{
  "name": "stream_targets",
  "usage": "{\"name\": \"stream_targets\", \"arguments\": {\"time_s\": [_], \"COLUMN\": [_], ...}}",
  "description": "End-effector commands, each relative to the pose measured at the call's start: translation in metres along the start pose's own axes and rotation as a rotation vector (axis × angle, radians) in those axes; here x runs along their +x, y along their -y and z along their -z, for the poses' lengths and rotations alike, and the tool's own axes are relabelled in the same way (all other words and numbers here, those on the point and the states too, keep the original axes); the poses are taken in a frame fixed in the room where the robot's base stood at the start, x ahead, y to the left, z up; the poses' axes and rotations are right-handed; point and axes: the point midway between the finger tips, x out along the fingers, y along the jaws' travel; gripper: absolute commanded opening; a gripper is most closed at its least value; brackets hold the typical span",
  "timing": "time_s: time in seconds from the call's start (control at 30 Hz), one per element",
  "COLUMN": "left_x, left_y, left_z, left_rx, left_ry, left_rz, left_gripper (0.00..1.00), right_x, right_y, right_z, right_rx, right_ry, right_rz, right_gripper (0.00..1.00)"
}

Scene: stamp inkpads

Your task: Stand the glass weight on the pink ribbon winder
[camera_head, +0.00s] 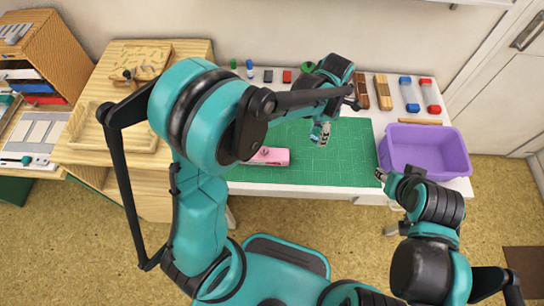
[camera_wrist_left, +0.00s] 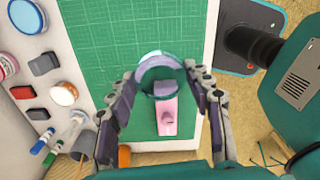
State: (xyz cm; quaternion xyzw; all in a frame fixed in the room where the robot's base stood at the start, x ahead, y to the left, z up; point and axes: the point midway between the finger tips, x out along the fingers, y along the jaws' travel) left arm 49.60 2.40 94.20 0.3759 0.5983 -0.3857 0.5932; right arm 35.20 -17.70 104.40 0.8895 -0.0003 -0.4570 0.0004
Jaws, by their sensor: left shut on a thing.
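My left gripper (camera_wrist_left: 161,76) is shut on the round, clear glass weight (camera_wrist_left: 158,68), with one finger on each side of it. In the head view this gripper (camera_head: 320,132) hangs over the green mat, to the right of the pink ribbon winder (camera_head: 268,156). The winder lies on the mat, partly hidden by my left arm. In the left wrist view the winder (camera_wrist_left: 167,120) shows just below the glass weight, partly overlapped by it. My right gripper (camera_head: 381,175) is beside the purple bin, too small to tell its opening.
The green cutting mat (camera_head: 345,155) has clear room on the white table. A purple bin (camera_head: 428,150) stands at the right. Inkpads, markers, stamps and bottles line the back edge. A wooden cabinet with a tray (camera_head: 135,135) is at the left.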

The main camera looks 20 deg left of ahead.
Motion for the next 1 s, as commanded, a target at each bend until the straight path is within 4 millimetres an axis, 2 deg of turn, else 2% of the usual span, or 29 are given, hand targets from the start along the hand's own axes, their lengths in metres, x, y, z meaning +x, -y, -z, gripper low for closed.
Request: {"name": "stream_targets", "arguments": {"time_s": [0.13,0.4,0.5,0.6,0.77,1.0], "left_x": [0.015,0.054,0.063,0.068,0.076,0.110], "left_y": [-0.003,-0.008,-0.009,-0.010,-0.010,-0.011], "left_z": [0.021,0.085,0.102,0.111,0.114,0.114], "left_rx": [-0.010,-0.010,-0.009,-0.006,-0.004,-0.004], "left_ry": [0.000,0.000,0.000,0.000,0.000,0.000], "left_rz": [0.000,0.000,0.000,0.000,0.000,0.000], "left_gripper": [0.15,0.15,0.15,0.15,0.15,0.15], "right_x": [0.007,0.025,0.029,0.031,0.034,0.048], "right_y": [0.000,0.000,0.000,0.000,0.000,0.000], "right_z": [-0.005,-0.018,-0.021,-0.022,-0.024,-0.035], "right_rx": [0.000,0.000,0.000,0.000,0.000,0.000], "right_ry": [0.000,0.000,0.000,0.000,0.000,0.000], "right_rz": [0.000,0.000,0.000,0.000,0.000,0.000], "right_gripper": [0.40,0.40,0.40,0.40,0.40,0.40]}}
